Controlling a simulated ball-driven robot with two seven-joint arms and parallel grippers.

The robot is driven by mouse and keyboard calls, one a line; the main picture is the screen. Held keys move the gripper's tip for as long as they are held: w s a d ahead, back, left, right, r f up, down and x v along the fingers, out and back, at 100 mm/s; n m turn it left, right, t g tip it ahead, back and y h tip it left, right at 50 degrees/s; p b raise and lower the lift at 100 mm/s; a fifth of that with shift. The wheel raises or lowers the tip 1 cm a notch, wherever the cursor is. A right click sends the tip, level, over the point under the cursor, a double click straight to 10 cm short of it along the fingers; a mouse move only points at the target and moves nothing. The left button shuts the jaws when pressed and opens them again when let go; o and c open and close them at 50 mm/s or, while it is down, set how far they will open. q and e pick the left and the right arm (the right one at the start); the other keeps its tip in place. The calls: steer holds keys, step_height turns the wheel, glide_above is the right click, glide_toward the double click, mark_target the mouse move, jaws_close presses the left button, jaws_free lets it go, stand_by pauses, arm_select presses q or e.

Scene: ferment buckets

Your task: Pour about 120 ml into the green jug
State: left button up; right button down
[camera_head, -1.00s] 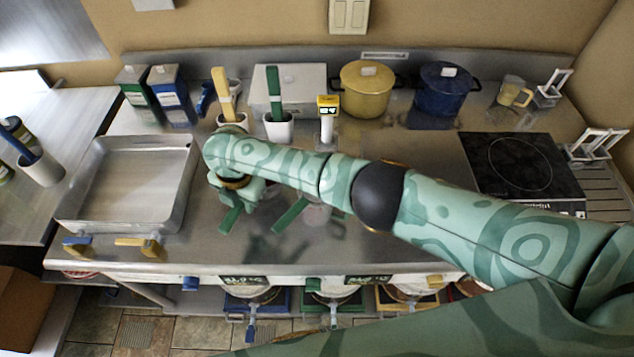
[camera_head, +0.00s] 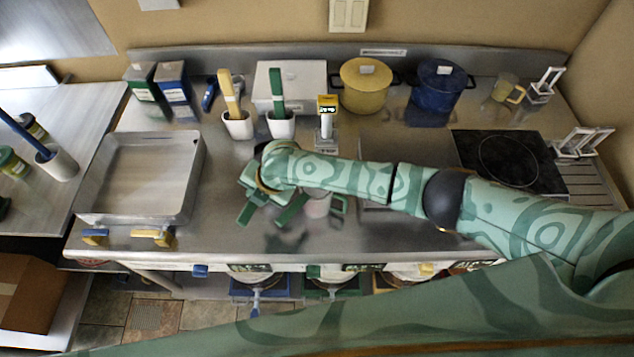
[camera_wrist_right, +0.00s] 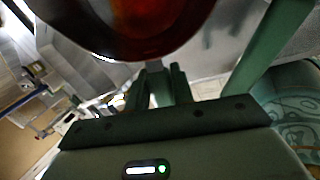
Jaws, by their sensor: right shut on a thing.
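The green jug (camera_head: 318,206) appears to be the small pinkish, see-through vessel with a green handle on its right, low on the counter; my right arm partly covers it. My right gripper (camera_head: 268,211) is just to its left, over the counter. In the right wrist view, a round vessel of dark red liquid (camera_wrist_right: 130,22) fills the top, close to my right gripper's fingers (camera_wrist_right: 158,88). They are close together and shut on what looks like its handle. I cannot tell how far the vessel tilts; the head view hides it. My left gripper is not in view.
A steel tray (camera_head: 140,222) lies at left. White holders with handled tools (camera_head: 238,125) and a small yellow display on a stand (camera_head: 327,104) stand behind my arm. Yellow (camera_head: 365,88) and blue (camera_head: 437,88) pots, a yellow-handled jug (camera_head: 503,88) and a black hob (camera_head: 505,160) are further right.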

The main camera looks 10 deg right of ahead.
steer(key=shift+s+d+r+t+y+p, duration=0.2)
steer(key=shift+d+r+y, duration=0.1)
steer(key=shift+r, duration=0.2)
steer(key=shift+s+d+r+t+y+p, duration=0.2)
steer(key=shift+r+y, duration=0.1)
steer(key=shift+r, duration=0.15)
steer(key=shift+s+d+r, duration=0.15)
steer(key=shift+s+d+r, duration=0.2)
steer(key=shift+s+d, duration=0.1)
steer(key=shift+s+d+r+y, duration=0.2)
steer(key=shift+d+r+y, duration=0.05)
steer(key=shift+r+y, duration=0.05)
steer(key=shift+s+d+r+t+y+b, duration=0.2)
steer(key=shift+d+r+t+y+b, duration=0.15)
steer(key=shift+t+y+b, duration=0.55)
stand_by(0.7)
steer(key=shift+b, duration=0.4)
